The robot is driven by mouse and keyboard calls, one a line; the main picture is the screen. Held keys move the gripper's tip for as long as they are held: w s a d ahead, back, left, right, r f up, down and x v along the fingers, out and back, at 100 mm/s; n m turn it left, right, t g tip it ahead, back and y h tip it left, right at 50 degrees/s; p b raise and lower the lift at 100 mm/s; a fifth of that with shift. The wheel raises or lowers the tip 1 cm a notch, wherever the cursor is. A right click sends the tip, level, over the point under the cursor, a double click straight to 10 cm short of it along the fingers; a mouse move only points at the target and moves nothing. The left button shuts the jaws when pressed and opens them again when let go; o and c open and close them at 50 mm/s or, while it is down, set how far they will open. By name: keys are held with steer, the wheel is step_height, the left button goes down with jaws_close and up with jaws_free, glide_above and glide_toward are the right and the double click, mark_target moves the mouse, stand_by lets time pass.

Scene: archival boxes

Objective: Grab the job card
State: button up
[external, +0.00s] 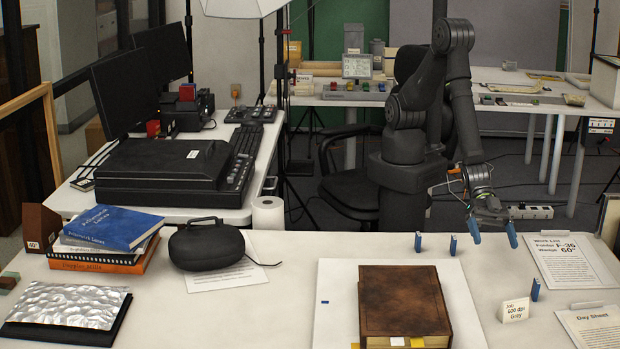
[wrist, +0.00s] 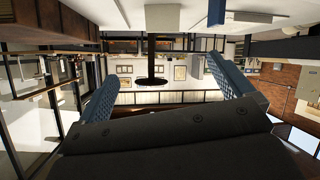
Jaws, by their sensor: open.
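The job card (external: 515,310) is a small white card reading "Job 600 dpi Gray". It stands on the white table to the right of the brown leather book (external: 407,300). My gripper (external: 494,238) is open and empty, with its blue fingertips apart, above the table's back edge. It is farther back than the card and apart from it. In the wrist view my gripper (wrist: 162,72) shows both blue fingers spread with nothing between them. The card is not visible in the wrist view, which shows the room.
A small blue piece (external: 535,290) stands right of the card; two more stand behind the book. A black beanbag-like object (external: 206,246) and stacked books (external: 110,235) are at left.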

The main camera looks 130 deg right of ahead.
glide_toward(515, 302)
steer(key=shift+w+a+f, duration=0.45)
steer(key=shift+a+f, duration=0.3)
steer(key=shift+a, duration=0.05)
steer(key=shift+x, duration=2.65)
steer(key=shift+s+f, duration=0.15)
steer(key=shift+f, duration=0.05)
steer(key=c, duration=1)
